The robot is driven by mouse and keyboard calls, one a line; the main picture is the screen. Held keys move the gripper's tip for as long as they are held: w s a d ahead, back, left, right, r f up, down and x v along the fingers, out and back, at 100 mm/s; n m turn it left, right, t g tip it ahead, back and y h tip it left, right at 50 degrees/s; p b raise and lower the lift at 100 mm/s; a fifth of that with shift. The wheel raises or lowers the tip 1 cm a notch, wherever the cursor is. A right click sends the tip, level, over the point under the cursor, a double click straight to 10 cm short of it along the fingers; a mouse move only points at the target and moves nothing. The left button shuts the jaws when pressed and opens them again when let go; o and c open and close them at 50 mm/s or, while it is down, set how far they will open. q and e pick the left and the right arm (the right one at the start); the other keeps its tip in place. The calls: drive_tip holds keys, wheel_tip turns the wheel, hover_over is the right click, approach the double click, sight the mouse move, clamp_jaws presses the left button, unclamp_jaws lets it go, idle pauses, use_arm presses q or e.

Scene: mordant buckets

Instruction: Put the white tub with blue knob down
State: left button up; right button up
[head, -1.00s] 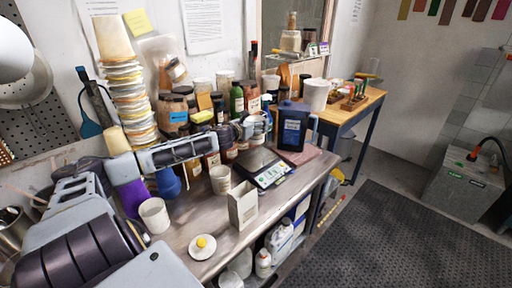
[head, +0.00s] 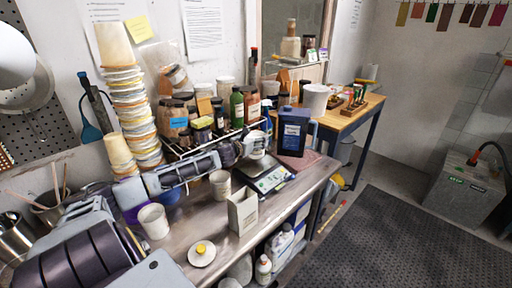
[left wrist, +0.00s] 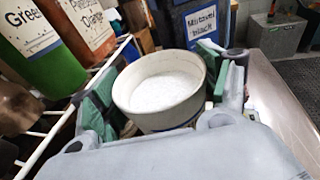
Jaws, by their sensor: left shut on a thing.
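My left gripper (head: 257,143) reaches across the bench and is shut around a white tub (head: 257,153). In the left wrist view the tub (left wrist: 160,92) is round, lidless at the top and filled with white powder or grains. The green-padded fingers (left wrist: 158,88) press on its two sides. A bit of blue shows low on its front; I cannot make out a blue knob. In the head view the tub is upright at the black scale (head: 266,181), over its pan. I cannot tell whether its base touches the pan. My right gripper is not in view.
A dark blue jug (head: 292,130) stands close behind the scale. Bottles and jars fill a white wire rack (head: 215,140) at the left. A beige open box (head: 242,211), a cup (head: 220,183) and a yellow-knobbed lid (head: 202,254) stand nearer. Bare bench lies between them.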

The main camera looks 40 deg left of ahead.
use_arm(q)
drive_tip(key=shift+f, duration=2.05)
drive_tip(key=shift+f, duration=0.1)
drive_tip(key=o, duration=1.2)
drive_tip(key=shift+s, duration=0.15)
drive_tip(key=v, duration=1.1)
drive_tip(key=shift+s+p, duration=0.3)
drive_tip(key=shift+s, duration=0.05)
drive_tip(key=shift+d, duration=0.1)
idle(0.4)
